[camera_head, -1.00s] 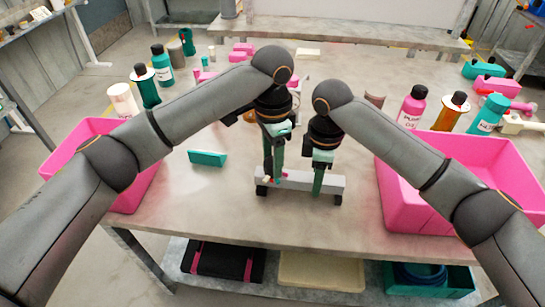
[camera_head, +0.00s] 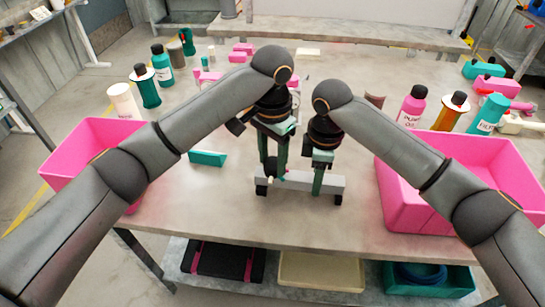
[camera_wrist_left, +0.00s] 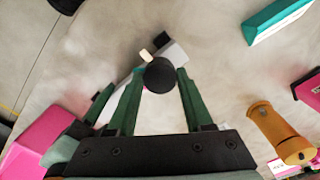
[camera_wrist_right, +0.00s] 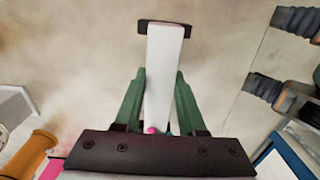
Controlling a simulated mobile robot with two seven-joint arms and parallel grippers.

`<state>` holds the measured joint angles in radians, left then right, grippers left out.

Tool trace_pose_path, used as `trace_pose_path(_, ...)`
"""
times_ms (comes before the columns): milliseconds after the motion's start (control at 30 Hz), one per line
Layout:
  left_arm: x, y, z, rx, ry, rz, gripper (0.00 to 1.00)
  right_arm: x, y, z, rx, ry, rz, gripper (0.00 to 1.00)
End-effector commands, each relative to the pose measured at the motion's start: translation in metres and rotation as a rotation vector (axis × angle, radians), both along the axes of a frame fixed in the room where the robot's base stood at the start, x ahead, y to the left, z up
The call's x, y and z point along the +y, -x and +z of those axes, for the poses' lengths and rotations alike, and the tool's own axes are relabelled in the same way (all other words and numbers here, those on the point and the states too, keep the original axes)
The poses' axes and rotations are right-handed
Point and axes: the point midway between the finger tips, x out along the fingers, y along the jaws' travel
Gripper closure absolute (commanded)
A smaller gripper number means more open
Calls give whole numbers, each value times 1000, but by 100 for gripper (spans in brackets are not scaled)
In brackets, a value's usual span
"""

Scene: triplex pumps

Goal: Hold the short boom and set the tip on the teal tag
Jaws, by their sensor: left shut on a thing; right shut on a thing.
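A light grey bar with black end feet, apparently the short boom (camera_head: 300,181), lies across the table front. My right gripper (camera_head: 318,186) is shut on its right part; the right wrist view shows the bar (camera_wrist_right: 164,75) between the fingers and a small pink spot on it. My left gripper (camera_head: 272,177) is shut on a dark piece with a round black end (camera_wrist_left: 160,75) over the bar's left part. A small cream end, possibly the tip (camera_wrist_left: 145,55), shows beside it.
A teal block (camera_head: 207,158) lies left of the bar. Pink bins stand at the left (camera_head: 88,145) and right (camera_head: 410,210). Several bottles and small parts stand farther back. The table in front of the bar is mostly clear.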

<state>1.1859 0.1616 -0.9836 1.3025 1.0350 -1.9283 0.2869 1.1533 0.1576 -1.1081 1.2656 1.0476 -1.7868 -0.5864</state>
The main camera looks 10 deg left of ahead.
Motion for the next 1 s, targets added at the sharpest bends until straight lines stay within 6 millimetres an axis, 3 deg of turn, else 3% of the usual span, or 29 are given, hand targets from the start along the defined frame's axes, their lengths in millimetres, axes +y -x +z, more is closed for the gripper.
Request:
trace_pose_path(167,-1,-1,1,-5,4,-2,100,1,1,0,3,-1,5,100)
trace_pose_path(200,-1,-1,1,-5,4,-2,44,1,1,0,3,-1,5,100)
trace_pose_path(433,-1,0,1,-2,2,-2,19,1,1,0,2,-1,3,100)
trace_pose_path(767,0,-1,5,-2,2,-2,18,0,0,0,0,0,1,100)
trace_pose_path(1000,-1,-1,46,-7,2,-2,18,0,0,0,0,0,0,100)
